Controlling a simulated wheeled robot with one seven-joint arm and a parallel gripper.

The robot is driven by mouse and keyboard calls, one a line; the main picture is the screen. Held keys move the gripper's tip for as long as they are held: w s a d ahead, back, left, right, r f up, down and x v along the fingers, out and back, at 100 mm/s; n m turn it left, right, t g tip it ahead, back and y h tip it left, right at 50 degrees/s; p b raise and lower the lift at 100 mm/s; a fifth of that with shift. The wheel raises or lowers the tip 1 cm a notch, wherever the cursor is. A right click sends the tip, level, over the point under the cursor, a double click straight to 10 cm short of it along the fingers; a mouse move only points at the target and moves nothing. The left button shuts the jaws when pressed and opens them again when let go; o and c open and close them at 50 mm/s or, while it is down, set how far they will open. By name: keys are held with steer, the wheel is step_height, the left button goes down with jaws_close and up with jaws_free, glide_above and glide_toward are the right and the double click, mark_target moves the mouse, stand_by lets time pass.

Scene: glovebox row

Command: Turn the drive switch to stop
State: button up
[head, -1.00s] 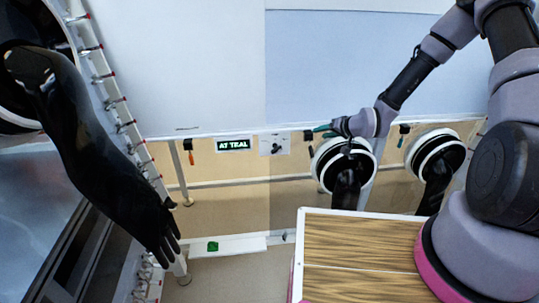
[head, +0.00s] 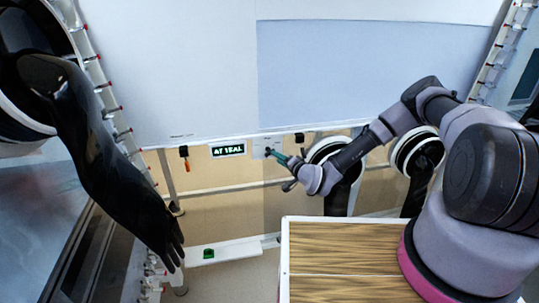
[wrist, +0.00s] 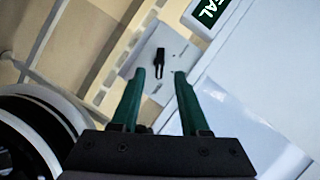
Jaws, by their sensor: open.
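The drive switch (wrist: 158,62) is a small black knob on a pale plate (wrist: 170,45) in the wrist view. In the head view the plate (head: 260,148) is partly covered by my gripper. My gripper (head: 276,154) has green fingers and points at the plate. In the wrist view my gripper (wrist: 161,80) is open, its fingers apart with nothing between them. The knob shows just beyond the gap between the fingertips. I cannot tell whether the fingers touch the plate. Any position marks on the plate are too small to read.
Round glove ports with black gloves (head: 411,152) are to the right. A long black glove (head: 95,150) hangs at left. A wooden-topped cart (head: 345,245) stands in front. A green item (head: 208,253) lies on a low ledge.

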steer(key=x, duration=0.6)
steer(key=shift+w+a, duration=0.2)
steer(key=shift+w, duration=0.1)
jaws_close()
